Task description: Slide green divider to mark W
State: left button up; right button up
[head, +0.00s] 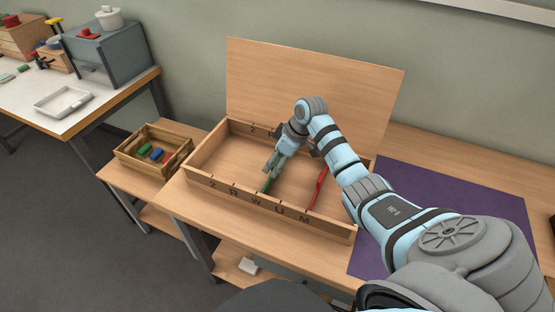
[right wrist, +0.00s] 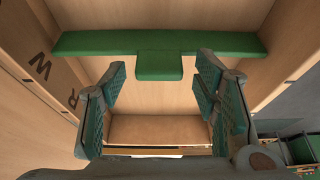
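A wooden tray (head: 335,230) has the marks 2, R, W, U and M along its front edge. The green divider (head: 267,186) lies across the tray near the W mark (head: 256,201), partly hidden by my right gripper. In the right wrist view, the green divider (right wrist: 215,43) spans the tray, with its short tab facing my fingers; its end by the lettered wall is a little past the W (right wrist: 40,66), on the side away from the R. My right gripper (head: 271,168) is open and points down over the tray, the tab lined up between its fingers with gaps on both sides. My left gripper is not in view.
A red divider (head: 318,188) crosses the tray to the right. A tall wooden board (head: 315,85) stands behind it. A small crate (head: 178,165) with colored pieces is at left. A purple mat (head: 440,195) lies at right, partly under my right arm.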

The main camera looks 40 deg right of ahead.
jog(key=shift+s+d, duration=0.1)
jog(key=v, duration=1.2)
jog(key=shift+r, duration=0.1)
